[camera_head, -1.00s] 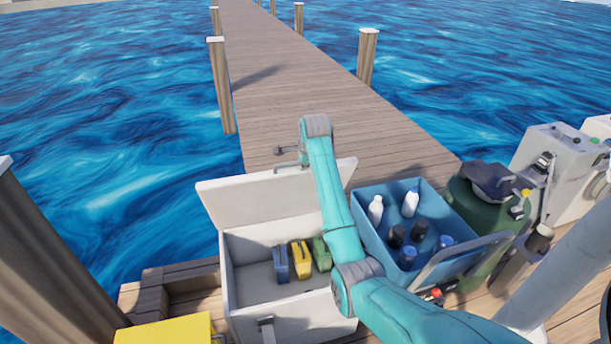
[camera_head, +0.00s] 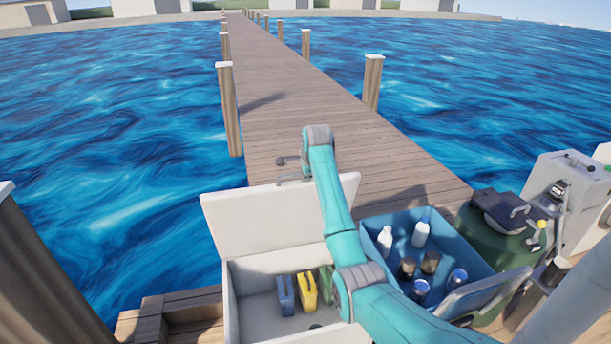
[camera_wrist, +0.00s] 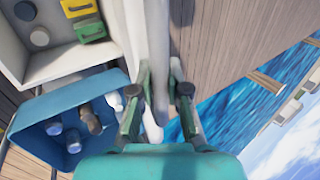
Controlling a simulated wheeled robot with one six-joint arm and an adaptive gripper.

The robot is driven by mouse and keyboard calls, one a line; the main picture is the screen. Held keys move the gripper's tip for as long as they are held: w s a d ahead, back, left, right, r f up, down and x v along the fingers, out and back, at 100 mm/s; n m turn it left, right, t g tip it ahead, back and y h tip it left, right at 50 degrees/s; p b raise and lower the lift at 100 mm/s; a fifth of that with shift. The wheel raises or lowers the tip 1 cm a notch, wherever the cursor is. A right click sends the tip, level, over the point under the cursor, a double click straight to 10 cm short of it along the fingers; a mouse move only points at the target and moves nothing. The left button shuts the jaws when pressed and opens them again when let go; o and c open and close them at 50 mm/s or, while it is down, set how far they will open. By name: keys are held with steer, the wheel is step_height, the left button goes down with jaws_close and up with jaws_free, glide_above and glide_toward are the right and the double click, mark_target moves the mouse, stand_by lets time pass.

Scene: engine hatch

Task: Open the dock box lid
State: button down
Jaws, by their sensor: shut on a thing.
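The dock box (camera_head: 232,290) is a white box at the bottom middle of the head view, and its inside shows. Its white lid (camera_head: 265,225) is raised and stands up from the far side of the box. My gripper (camera_head: 290,171) is at the lid's upper edge, partly hidden behind the lid and my arm. In the wrist view, my gripper (camera_wrist: 160,98) has a finger on each side of the pale lid edge (camera_wrist: 151,112) and is shut on it. My arm covers the right side of the box.
A blue crate (camera_head: 368,244) with several bottles stands right of the box, and a green drum (camera_head: 492,237) is beyond it. Blue, yellow (camera_head: 306,291) and green canisters stand inside the box. The wooden dock (camera_head: 290,105) behind the lid is clear, with water on both sides.

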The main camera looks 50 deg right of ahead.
steer(key=c, duration=1.1)
jaws_free()
steer(key=shift+s+d+r, duration=0.2)
steer(key=shift+d, duration=0.05)
steer(key=shift+c, duration=0.2)
steer(key=shift+w+a+f, duration=0.1)
steer(key=shift+a, duration=0.1)
steer(key=v, duration=1.2)
steer(key=shift+f, duration=0.1)
